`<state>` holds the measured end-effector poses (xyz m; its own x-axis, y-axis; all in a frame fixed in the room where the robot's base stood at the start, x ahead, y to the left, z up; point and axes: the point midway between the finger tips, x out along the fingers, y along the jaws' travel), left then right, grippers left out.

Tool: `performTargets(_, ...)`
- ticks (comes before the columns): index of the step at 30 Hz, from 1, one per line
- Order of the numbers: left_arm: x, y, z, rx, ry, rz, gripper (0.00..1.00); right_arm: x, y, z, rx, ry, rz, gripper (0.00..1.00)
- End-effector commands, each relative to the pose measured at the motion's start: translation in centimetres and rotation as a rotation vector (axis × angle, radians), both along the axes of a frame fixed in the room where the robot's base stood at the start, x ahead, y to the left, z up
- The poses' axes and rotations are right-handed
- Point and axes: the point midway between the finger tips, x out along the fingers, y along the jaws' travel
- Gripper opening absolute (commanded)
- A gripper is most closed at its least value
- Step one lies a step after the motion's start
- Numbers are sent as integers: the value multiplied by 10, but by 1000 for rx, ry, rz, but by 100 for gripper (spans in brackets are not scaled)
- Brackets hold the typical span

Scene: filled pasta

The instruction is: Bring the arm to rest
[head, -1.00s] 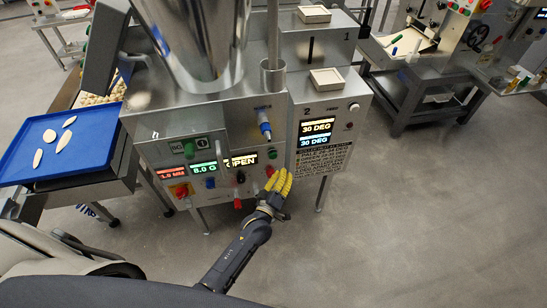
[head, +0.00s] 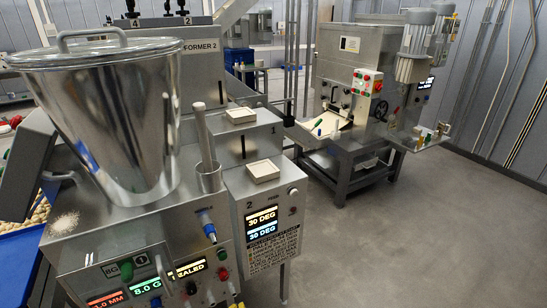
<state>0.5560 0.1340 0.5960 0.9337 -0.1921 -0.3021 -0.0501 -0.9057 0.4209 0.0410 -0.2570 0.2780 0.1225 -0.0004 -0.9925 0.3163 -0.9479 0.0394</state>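In the head view only a small yellow tip (head: 232,289) shows at the bottom edge, below a red button on the metal machine (head: 235,190). It looks like a fingertip of my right gripper. The rest of that gripper and its arm are outside the picture, so its opening and any contact with the panel cannot be told. My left gripper is not in view. The machine's panel has a lit display reading SEALED (head: 188,269) beside a green 8.0 G display (head: 146,284) and a red one.
A large steel hopper (head: 115,120) stands on the machine at left. A blue tray (head: 18,262) is at the left edge. Two small pale square trays (head: 262,170) sit on the machine's steps. Another machine (head: 350,95) stands at back right. The grey floor at right is clear.

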Motion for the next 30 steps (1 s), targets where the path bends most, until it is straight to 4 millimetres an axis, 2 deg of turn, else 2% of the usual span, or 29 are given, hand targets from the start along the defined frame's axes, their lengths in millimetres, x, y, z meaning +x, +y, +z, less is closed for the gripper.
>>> performTargets(1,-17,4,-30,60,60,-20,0,0,0,0,0,0,0,44)
performTargets(6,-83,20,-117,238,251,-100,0,0,0,0,0,0,0,44)
performTargets(11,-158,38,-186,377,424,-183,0,0,0,0,0,0,0,44)
performTargets(15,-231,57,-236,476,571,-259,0,0,0,0,0,0,0,44)
performTargets(20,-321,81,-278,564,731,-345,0,0,0,0,0,0,0,44)
performTargets(21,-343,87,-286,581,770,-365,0,0,0,0,0,0,0,44)
performTargets(27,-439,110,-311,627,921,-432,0,0,0,0,0,0,0,44)
performTargets(30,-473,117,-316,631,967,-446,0,0,0,0,0,0,0,44)
